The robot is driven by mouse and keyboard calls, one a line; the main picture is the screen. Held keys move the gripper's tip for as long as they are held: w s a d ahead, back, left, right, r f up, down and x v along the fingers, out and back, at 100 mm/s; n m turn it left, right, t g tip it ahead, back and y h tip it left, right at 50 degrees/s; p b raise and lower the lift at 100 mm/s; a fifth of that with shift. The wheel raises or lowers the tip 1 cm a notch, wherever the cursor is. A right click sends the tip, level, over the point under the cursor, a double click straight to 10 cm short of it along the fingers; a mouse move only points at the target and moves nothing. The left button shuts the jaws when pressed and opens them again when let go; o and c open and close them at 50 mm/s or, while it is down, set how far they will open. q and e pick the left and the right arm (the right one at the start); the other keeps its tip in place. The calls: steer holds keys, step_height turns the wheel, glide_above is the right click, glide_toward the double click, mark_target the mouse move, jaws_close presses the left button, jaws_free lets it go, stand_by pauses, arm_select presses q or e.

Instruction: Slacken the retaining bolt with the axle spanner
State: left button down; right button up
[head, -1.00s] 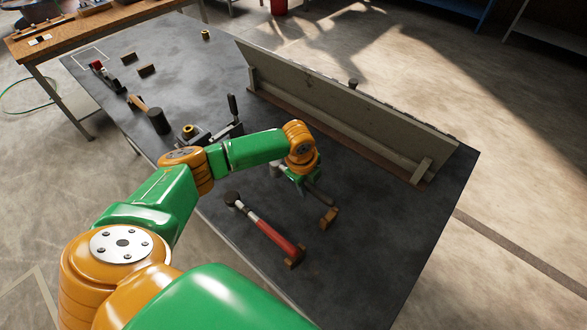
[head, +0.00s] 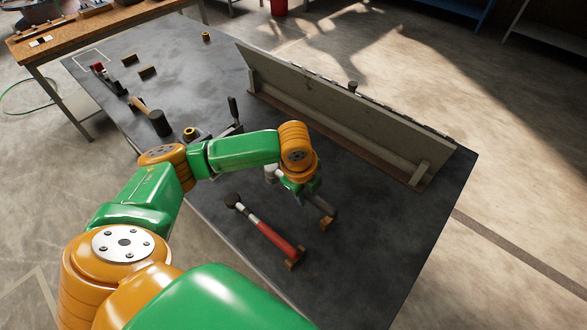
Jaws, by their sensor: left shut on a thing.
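My left gripper (head: 298,188) reaches down over the dark bench top and is shut on a dark-handled tool (head: 318,203), which I take to be the axle spanner. The wrist hides most of the tool. A pale round end (head: 271,174) shows left of the gripper, and the handle's far end is close to a small wooden block (head: 327,223). A brass-coloured ring (head: 190,132) sits on a grey fixture, partly hidden behind my arm. I cannot pick out the retaining bolt for certain. My right gripper is not in view.
A red-handled tool (head: 273,236) with a dark round head lies left of the gripper, by a wooden block (head: 294,259). A long upright panel (head: 340,105) stands along the bench's far side. A dark-headed mallet (head: 160,123) lies farther left. The right front of the bench is clear.

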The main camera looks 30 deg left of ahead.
arm_select(q)
steer(key=s+d+r, duration=0.4)
steer(key=s+r, duration=0.4)
steer(key=s, duration=0.1)
steer(key=shift+d, duration=0.15)
stand_by(0.5)
steer(key=n+y+b, duration=0.1)
steer(key=n+b, duration=0.1)
steer(key=n, duration=0.4)
steer(key=w+n+g+b, duration=0.1)
steer(key=n+b, duration=0.1)
steer(key=n, duration=0.5)
steer(key=a+f+n+g+y+b, duration=0.1)
steer(key=n+b, duration=0.1)
steer(key=n, duration=0.4)
steer(key=shift+w+a+f+n+y, duration=0.1)
steer(key=shift+w+n+y, duration=0.05)
steer(key=shift+n+y, duration=0.15)
